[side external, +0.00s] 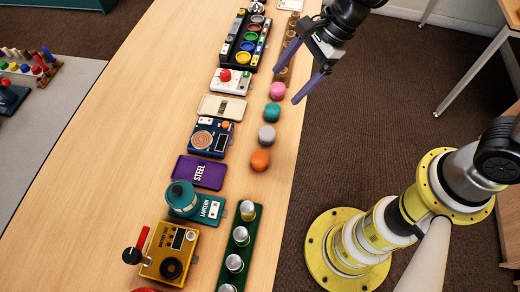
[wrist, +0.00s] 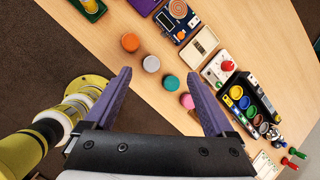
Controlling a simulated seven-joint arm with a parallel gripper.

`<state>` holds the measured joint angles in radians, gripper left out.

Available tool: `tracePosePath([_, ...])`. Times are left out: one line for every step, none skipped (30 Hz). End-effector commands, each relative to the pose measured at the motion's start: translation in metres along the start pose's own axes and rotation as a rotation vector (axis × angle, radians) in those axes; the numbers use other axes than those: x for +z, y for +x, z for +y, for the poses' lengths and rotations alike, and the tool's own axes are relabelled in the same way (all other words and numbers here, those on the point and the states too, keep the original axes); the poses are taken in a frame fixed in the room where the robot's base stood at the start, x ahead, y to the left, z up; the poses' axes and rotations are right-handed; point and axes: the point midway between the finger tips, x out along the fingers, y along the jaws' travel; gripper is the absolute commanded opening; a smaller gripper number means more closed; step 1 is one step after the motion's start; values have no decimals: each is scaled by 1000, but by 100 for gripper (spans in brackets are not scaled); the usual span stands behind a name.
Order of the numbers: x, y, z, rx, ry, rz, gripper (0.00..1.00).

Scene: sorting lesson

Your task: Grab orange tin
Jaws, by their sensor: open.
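The orange tin (side external: 260,160) is a small round tin standing on the wooden table, nearest the front of a row of coloured tins. In the wrist view it shows (wrist: 130,42) beyond and above the left fingertip, with a clear gap. My gripper (side external: 299,86) has two purple fingers, spread apart and empty. It hangs above the table's right edge, beside the pink tin (side external: 278,91) and well away from the orange one. The fingers also frame the lower part of the wrist view (wrist: 158,82).
The teal tin (side external: 272,112) and grey tin (side external: 267,136) stand between the pink and orange tins. Left of them lie a blue device (side external: 210,138), a purple STEEL plate (side external: 200,173) and a cream box (side external: 222,107). A green tray (side external: 240,217) holds several silver-topped items. Bare table lies right of the tins.

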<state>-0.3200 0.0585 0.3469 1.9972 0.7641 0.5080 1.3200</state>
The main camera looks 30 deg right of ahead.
Motion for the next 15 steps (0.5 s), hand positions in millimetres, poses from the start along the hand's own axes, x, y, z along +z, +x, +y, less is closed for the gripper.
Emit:
tracePosePath([0, 25, 9, 51, 17, 11, 89])
tracePosePath([-1, 36, 14, 76, 20, 18, 89])
tracePosePath([-2, 49, 21, 107, 22, 26, 89])
tracePosePath([-2, 57, 26, 127, 21, 32, 89])
tracePosePath([-3, 64, 32, 146, 19, 39, 89])
tracePosePath([-5, 71, 38, 166, 15, 47, 89])
tracePosePath([-6, 74, 42, 179, 13, 53, 89])
tracePosePath([-6, 78, 45, 189, 10, 56, 89])
tracePosePath([-6, 81, 48, 198, 5, 59, 89])
tracePosePath([-6, 84, 50, 202, 2, 60, 89])
tracePosePath([-5, 86, 51, 202, -1, 59, 89])
tracePosePath([-5, 90, 52, 203, -2, 58, 89])
tracePosePath([-5, 94, 53, 203, -1, 58, 89])
tracePosePath([-6, 99, 55, 204, -2, 59, 89])
tracePosePath([-6, 107, 56, 204, -2, 60, 89])
